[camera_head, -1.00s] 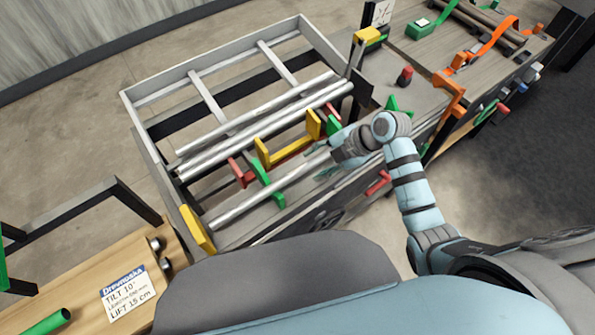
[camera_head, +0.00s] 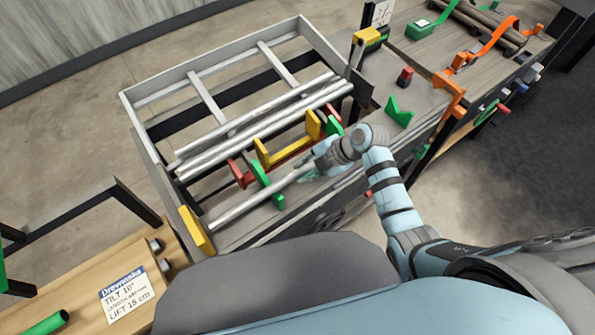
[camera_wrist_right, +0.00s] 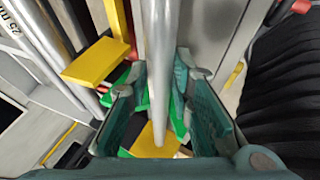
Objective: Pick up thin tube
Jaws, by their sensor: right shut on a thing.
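A thin grey tube (camera_head: 240,207) lies slantwise along the front of the bench, crossing a green bracket (camera_head: 262,180). My right gripper (camera_head: 309,172) is shut on the tube near its right part, coming from the right. In the right wrist view the tube (camera_wrist_right: 160,50) runs up between the two teal fingers (camera_wrist_right: 160,105), with green and yellow bracket pieces behind it. The gripper hides part of the tube in the head view, and I cannot tell whether the tube is clear of its supports. My left gripper is not in view.
Several thicker grey tubes (camera_head: 235,140) lie behind, in a grey frame (camera_head: 130,110). Yellow brackets (camera_head: 290,127) stand between them and the thin tube. A yellow end stop (camera_head: 196,230) is at the left. A green bracket (camera_head: 398,112) and orange parts (camera_head: 450,92) are to the right.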

